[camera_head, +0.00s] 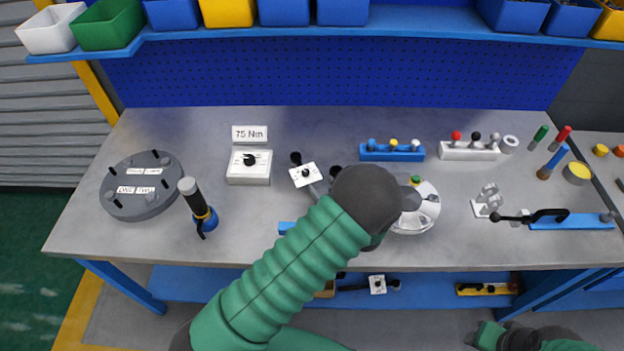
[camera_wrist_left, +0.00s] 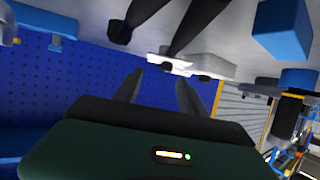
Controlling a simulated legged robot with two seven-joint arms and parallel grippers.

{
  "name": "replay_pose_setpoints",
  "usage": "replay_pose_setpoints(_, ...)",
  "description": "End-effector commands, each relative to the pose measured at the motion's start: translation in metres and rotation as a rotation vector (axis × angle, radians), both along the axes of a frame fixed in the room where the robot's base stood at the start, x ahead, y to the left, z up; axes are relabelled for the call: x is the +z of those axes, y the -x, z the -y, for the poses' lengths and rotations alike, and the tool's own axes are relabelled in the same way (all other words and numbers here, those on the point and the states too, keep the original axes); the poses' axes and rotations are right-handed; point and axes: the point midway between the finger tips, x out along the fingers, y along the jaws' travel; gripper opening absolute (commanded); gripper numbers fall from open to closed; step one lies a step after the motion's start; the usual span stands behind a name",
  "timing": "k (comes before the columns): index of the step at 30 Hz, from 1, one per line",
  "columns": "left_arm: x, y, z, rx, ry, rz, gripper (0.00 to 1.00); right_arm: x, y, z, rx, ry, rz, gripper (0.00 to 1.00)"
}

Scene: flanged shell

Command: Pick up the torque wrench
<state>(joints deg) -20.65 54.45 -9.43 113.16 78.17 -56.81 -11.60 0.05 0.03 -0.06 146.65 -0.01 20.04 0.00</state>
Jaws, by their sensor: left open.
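A tool with a white dial plate (camera_head: 303,174) and a dark bar lies on the bench, which fits a torque wrench, though my arm hides its near part. A second dark bar end (camera_head: 336,172) shows beside it. In the left wrist view two dark bars (camera_wrist_left: 190,28) come down from the top edge, and a white plate (camera_wrist_left: 170,63) lies by one end. My left gripper (camera_wrist_left: 160,90) has its two fingers spread with nothing visible between them.
A dial box (camera_head: 249,168) under a 75 Nm sign (camera_head: 249,133) stands left of the tool. An upright black tool (camera_head: 200,208) and a round grey plate (camera_head: 142,187) are farther left. A silver flanged part (camera_head: 416,214) stands right of my arm. Bins line the shelf above.

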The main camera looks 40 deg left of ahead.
Motion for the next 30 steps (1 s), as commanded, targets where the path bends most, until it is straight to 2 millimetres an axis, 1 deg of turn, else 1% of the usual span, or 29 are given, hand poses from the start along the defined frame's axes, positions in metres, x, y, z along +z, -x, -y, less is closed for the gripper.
replay_pose_setpoints(1,-0.004,-0.004,-0.014,0.005,-0.001,-0.002,0.48,0.001,0.0,0.0,0.001,0.0,0.0,0.45)
replay_pose_setpoints(4,-0.011,-0.013,-0.028,0.004,0.005,0.0,0.48,0.001,0.0,-0.001,0.002,-0.001,0.0,0.45)
replay_pose_setpoints(8,-0.014,-0.02,-0.035,0.002,0.001,0.0,0.48,0.003,0.0,-0.001,0.002,-0.001,0.0,0.45)
replay_pose_setpoints(12,-0.021,-0.032,-0.051,0.003,-0.004,-0.001,0.48,0.009,0.0,-0.001,0.002,-0.001,0.0,0.45)
replay_pose_setpoints(15,-0.027,-0.04,-0.06,0.0,-0.006,-0.002,0.48,0.009,0.0,0.0,0.002,-0.001,0.0,0.45)
replay_pose_setpoints(18,-0.03,-0.044,-0.066,0.0,-0.004,0.0,0.48,0.009,0.0,0.0,0.001,0.0,0.0,0.45)
replay_pose_setpoints(23,-0.031,-0.043,-0.069,0.0,0.001,0.001,0.48,0.009,0.0,0.0,0.001,0.0,0.0,0.45)
replay_pose_setpoints(26,-0.032,-0.043,-0.071,0.0,0.002,0.0,0.36,0.009,0.0,0.0,0.002,0.0,0.0,0.45)
replay_pose_setpoints(30,-0.032,-0.043,-0.071,0.0,0.002,0.0,0.18,0.009,0.0,-0.001,0.002,-0.001,0.0,0.45)
